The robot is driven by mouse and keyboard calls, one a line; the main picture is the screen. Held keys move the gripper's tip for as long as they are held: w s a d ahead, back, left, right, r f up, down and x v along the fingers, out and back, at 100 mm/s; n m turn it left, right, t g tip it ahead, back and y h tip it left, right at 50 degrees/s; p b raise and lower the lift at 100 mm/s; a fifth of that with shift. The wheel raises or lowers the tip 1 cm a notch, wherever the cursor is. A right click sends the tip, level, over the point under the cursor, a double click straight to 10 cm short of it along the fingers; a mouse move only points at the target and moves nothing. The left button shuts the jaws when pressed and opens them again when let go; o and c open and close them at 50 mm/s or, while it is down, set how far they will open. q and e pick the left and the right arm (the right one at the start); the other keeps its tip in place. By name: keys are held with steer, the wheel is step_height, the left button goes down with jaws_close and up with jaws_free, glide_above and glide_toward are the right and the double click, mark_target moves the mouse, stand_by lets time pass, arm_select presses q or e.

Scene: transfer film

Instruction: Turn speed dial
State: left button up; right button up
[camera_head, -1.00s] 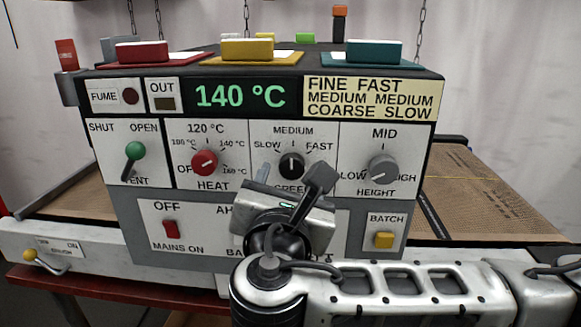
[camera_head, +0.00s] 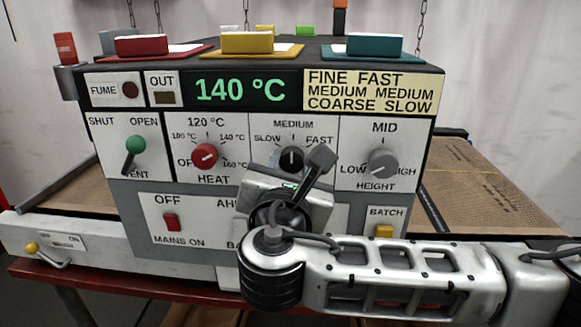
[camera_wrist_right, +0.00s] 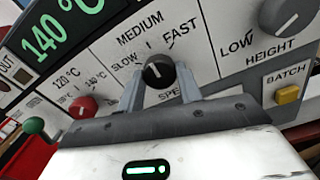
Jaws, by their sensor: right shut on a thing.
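The speed dial (camera_head: 291,158) is a round black knob with a white pointer line, on the panel between the heat and height dials. Its scale reads SLOW, MEDIUM and FAST, and the pointer stands close to MEDIUM. My right gripper (camera_head: 294,166) is in front of the dial, with one finger on either side of it. In the right wrist view, the grey fingers (camera_wrist_right: 158,82) are closed on the sides of the speed dial (camera_wrist_right: 157,69). The gripper body hides the SPEED label in the head view. My left gripper is not in view.
The red heat dial (camera_head: 205,156) is left of the speed dial and the grey height dial (camera_head: 383,163) is right. Below are the red mains switch (camera_head: 171,222) and yellow batch button (camera_head: 384,231). The display (camera_head: 240,90) reads 140 °C.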

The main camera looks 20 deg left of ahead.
steer(key=shift+f+m+b, duration=0.2)
steer(key=shift+m+b, duration=0.65)
steer(key=shift+m, duration=0.15)
steer(key=m+b, duration=0.1)
steer(key=m, duration=0.1)
steer(key=shift+m+b, duration=0.3)
steer(key=shift+b, duration=0.05)
steer(key=m+b, duration=0.2)
steer(key=m, duration=0.2)
steer(key=shift+r, duration=0.1)
steer(key=shift+a+m+b, duration=0.1)
steer(key=shift+m+b, duration=0.2)
steer(key=shift+m, duration=0.8)
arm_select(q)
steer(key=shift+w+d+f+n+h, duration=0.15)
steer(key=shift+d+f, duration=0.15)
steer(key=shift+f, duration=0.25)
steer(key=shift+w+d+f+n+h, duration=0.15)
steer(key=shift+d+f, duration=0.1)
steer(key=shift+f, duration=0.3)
arm_select(e)
steer(key=shift+r+m, duration=0.1)
steer(key=shift+m, duration=0.4)
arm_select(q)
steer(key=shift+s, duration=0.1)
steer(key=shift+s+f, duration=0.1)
arm_select(e)
steer(key=o, duration=1)
